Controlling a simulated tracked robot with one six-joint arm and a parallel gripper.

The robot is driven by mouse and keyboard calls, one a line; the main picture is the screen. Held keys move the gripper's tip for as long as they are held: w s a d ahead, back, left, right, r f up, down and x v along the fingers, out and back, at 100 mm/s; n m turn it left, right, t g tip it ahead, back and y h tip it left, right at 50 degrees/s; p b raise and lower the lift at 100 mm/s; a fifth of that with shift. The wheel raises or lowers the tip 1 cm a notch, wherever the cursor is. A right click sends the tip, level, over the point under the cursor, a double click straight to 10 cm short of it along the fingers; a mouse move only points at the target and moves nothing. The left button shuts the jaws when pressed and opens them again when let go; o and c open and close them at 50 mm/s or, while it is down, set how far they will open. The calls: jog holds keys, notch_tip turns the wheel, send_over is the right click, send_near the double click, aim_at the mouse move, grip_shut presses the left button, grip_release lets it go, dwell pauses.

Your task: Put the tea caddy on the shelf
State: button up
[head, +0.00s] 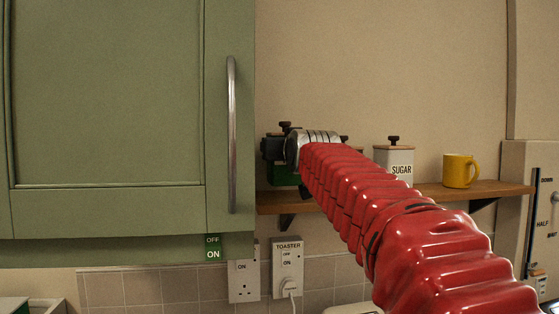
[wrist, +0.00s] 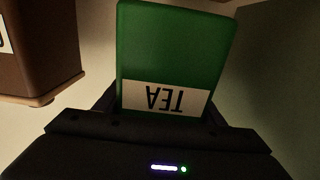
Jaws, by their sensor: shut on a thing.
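The tea caddy is green with a white TEA label. In the wrist view the tea caddy (wrist: 178,45) stands between my gripper's fingers, its label upside down in the picture. In the head view only a strip of the caddy (head: 282,176) shows below my gripper (head: 277,148), which is shut on it. The caddy is at the left end of the wooden shelf (head: 490,188), close to the shelf top. I cannot tell whether its base touches the wood. My arm hides part of the shelf.
A white SUGAR canister (head: 399,159) and a yellow mug (head: 460,171) stand on the shelf to the right. Another canister is mostly hidden behind my arm. A brown box-shaped thing (wrist: 40,45) is at the wrist view's left. The green cupboard (head: 105,100) is close on the left.

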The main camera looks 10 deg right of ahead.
notch_tip(320, 180, down, 2)
jog(key=shift+f, duration=0.25)
jog(key=shift+w+f, duration=0.15)
jog(key=shift+f, duration=0.1)
jog(key=o, duration=1.6)
jog(key=shift+f, duration=0.15)
jog(key=shift+c, duration=0.2)
jog(key=s, duration=1.2)
jog(key=shift+a, duration=0.1)
